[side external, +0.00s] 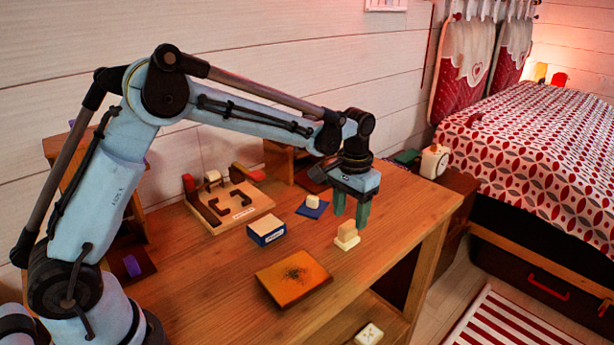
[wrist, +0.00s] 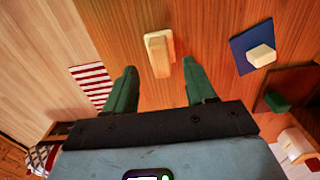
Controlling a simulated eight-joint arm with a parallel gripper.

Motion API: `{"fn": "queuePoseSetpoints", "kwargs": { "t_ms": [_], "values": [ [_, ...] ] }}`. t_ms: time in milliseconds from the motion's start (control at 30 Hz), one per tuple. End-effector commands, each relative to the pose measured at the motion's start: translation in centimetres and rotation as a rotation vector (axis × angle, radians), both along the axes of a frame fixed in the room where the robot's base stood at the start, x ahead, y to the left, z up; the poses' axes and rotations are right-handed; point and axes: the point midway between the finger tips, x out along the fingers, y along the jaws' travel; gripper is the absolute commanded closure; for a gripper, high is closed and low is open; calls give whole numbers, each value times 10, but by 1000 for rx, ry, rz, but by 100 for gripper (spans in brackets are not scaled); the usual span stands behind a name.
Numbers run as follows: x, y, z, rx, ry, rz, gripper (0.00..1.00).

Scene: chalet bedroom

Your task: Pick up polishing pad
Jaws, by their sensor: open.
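A small cream block with a raised, tan upper part (side external: 346,238), which looks like the polishing pad, sits on the wooden desk near its right edge. In the wrist view the same pad (wrist: 158,52) lies between and slightly beyond my two green fingertips. My gripper (side external: 351,218) is open and empty, pointing down just above the pad. In the wrist view my gripper (wrist: 160,76) shows a clear gap between its fingers. I cannot tell whether a finger touches the pad.
A blue mat (side external: 308,210) with a small white block (side external: 312,201) lies left of the pad. A blue-and-cream box (side external: 266,231), an orange-brown board with a dark smudge (side external: 290,286) and a wooden tray (side external: 225,216) are farther left. The desk's right edge is close to the pad.

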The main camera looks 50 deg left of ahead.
Motion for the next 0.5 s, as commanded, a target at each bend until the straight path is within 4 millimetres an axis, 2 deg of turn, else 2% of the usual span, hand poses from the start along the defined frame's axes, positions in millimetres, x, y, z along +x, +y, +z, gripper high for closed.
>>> {"fn": "queuePoseSetpoints", "kwargs": {
  "t_ms": [100, 233, 500],
  "values": [
    [-1, 1, -18, 0, 0, 0, 45],
    [-1, 1, -33, -1, -1, 0, 45],
    [-1, 1, -39, -1, -2, 0, 45]
  ]
}}
